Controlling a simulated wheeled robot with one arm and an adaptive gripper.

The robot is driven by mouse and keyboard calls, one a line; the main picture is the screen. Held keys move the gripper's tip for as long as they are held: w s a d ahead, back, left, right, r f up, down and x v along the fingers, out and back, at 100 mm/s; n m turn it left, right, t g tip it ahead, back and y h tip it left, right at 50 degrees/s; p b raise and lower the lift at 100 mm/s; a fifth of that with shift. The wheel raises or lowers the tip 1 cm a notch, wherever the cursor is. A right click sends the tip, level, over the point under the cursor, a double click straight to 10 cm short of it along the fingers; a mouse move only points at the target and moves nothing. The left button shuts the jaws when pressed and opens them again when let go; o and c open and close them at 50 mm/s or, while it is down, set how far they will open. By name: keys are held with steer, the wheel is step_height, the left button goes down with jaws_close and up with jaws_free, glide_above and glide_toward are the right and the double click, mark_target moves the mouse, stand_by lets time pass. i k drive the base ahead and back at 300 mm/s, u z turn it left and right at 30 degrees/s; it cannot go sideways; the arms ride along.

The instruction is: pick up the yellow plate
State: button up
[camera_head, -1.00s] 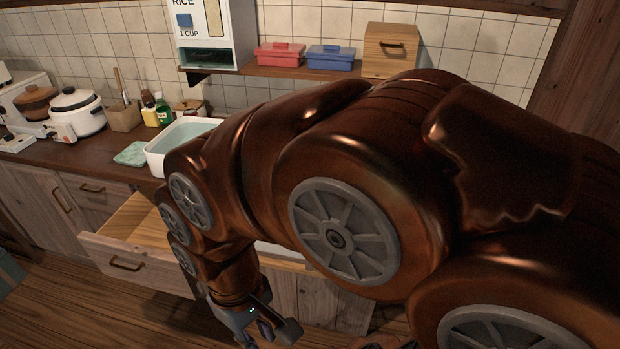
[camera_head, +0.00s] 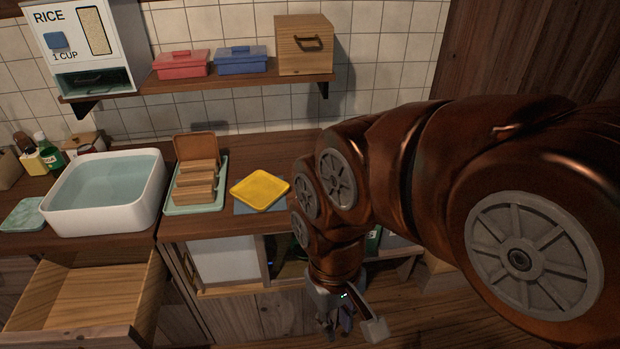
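The yellow plate (camera_head: 260,189) is square with rounded corners. It lies on a blue-grey mat (camera_head: 243,209) on the wooden counter, left of my arm, and nothing covers it. My gripper (camera_head: 346,326) hangs low at the bottom of the view, in front of the counter and to the right of the plate, well apart from it. I see no object held in it. Its fingertips are dark and partly hidden, so I cannot tell how far apart they are.
A wooden rack on a pale green tray (camera_head: 209,207) stands left of the plate. A white water-filled basin (camera_head: 104,219) is farther left. An open drawer (camera_head: 85,300) juts out at lower left. A wall shelf (camera_head: 200,88) hangs above the counter.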

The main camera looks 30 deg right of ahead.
mark_target(261, 189)
steer(key=u, duration=0.25)
steer(key=k, duration=1.15)
steer(key=u, duration=1.2)
steer(key=i, duration=1.35)
steer(key=z, duration=0.9)
